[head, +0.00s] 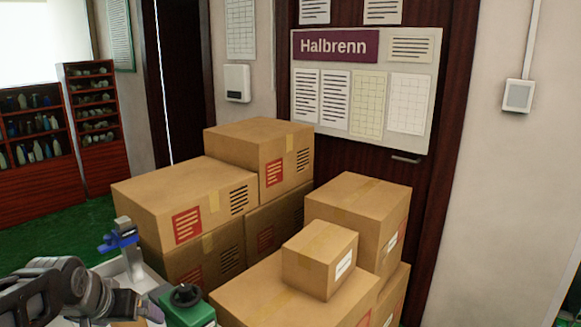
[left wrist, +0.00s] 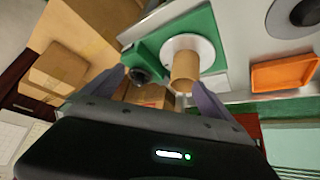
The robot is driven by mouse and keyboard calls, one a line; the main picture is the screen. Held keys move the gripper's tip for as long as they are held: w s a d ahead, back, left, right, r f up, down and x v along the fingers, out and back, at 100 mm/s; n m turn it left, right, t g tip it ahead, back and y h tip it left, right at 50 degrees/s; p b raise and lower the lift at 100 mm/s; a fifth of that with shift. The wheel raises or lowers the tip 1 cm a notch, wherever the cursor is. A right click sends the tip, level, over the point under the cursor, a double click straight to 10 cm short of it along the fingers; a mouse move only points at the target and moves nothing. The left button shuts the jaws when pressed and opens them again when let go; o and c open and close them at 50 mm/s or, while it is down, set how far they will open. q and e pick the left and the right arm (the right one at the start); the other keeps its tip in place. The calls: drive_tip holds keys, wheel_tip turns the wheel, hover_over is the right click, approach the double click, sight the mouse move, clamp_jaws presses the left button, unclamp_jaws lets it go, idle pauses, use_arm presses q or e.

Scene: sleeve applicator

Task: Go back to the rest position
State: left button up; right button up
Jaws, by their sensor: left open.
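My left arm comes in at the lower left of the head view, and its gripper sits low beside the green applicator (head: 188,310) with a black knob. In the left wrist view my left gripper (left wrist: 157,78) has its two fingers spread apart with nothing held between them. Beyond the fingers are the green applicator body (left wrist: 203,22), its black knob, and a brown cardboard sleeve (left wrist: 185,70) on a white disc. I cannot tell the exact gap between fingers and sleeve. My right gripper is in neither view.
Stacked cardboard boxes (head: 262,150) stand close behind the bench, and a small box (head: 320,258) tops the nearer pile. A blue clamp-like part (head: 120,241) stands at the bench's left. An orange tray (left wrist: 284,74) lies on the bench. Bottle shelves (head: 32,138) are far left.

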use_arm(q)
drive_tip(key=w+d+f+h, duration=0.2)
drive_tip(key=d+f, duration=0.5)
drive_tip(key=f, duration=0.4)
drive_tip(key=w+d+f+h, duration=0.1)
drive_tip(key=d+f, duration=0.5)
drive_tip(key=f, duration=0.5)
drive_tip(key=s+d+f+g+h, duration=0.1)
drive_tip(key=s+d+f+g, duration=0.2)
drive_tip(key=s+d+f, duration=0.5)
drive_tip(key=s+d+f+g+h, duration=0.1)
drive_tip(key=s+d+f+g, duration=0.2)
drive_tip(key=s+d+f, duration=0.4)
drive_tip(key=s+f, duration=0.5)
drive_tip(key=s, duration=0.3)
drive_tip(key=shift+d+f, duration=0.15)
drive_tip(key=shift+d, duration=0.2)
